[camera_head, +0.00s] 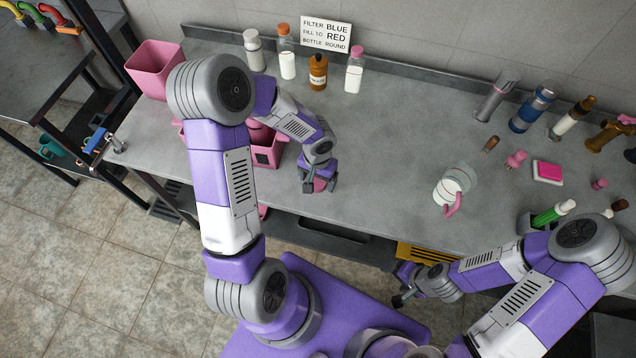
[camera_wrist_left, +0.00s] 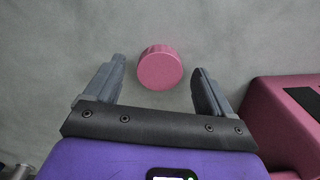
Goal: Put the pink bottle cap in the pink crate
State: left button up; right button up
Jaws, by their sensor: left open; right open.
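The pink bottle cap (camera_wrist_left: 160,69) is a short round disc. In the left wrist view it lies on the grey counter between and just beyond the fingertips, with gaps on both sides. In the head view it shows as a bit of pink (camera_head: 319,185) under my left gripper (camera_head: 319,180), mostly hidden. My left gripper is open and empty, pointing down over the cap. The pink crate (camera_head: 268,156) stands just left of this gripper, partly hidden by my left arm. It also shows in the left wrist view (camera_wrist_left: 290,120) at the right. My right gripper (camera_head: 400,286) is open in front of the counter.
A larger pink bin (camera_head: 153,68) stands at the back left. Several bottles and a sign (camera_head: 326,33) line the back wall. A clear jug with a pink handle (camera_head: 454,188) stands right of centre. Tools and small items crowd the right end. The middle counter (camera_head: 390,125) is clear.

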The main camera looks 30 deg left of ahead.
pick_arm(q)
jog(key=shift+f, duration=0.35)
jog(key=shift+c, duration=0.3)
jog(key=c, duration=1.1)
